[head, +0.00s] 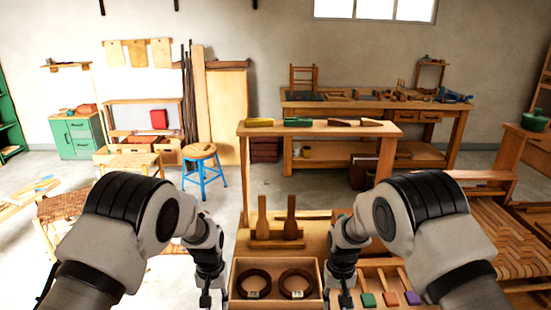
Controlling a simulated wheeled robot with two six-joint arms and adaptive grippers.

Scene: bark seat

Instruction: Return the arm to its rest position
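My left gripper (206,298) hangs at the bottom of the head view, pointing down, just left of a wooden tray (236,262). My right gripper (345,298) hangs pointing down just right of the same tray. Both grippers are small and dark, and the bottom edge cuts close to them. I cannot make out whether their fingers are open or shut. No object shows clearly in either one. Both arms come in from the lower corners and bend down at the wrists.
The tray holds two dark rings. Two wooden paddles (262,218) stand in a rack behind it. Tools with green, red and purple ends (390,298) lie right of my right gripper. A raised shelf (330,130) spans behind. A blue stool (202,165) stands on the floor.

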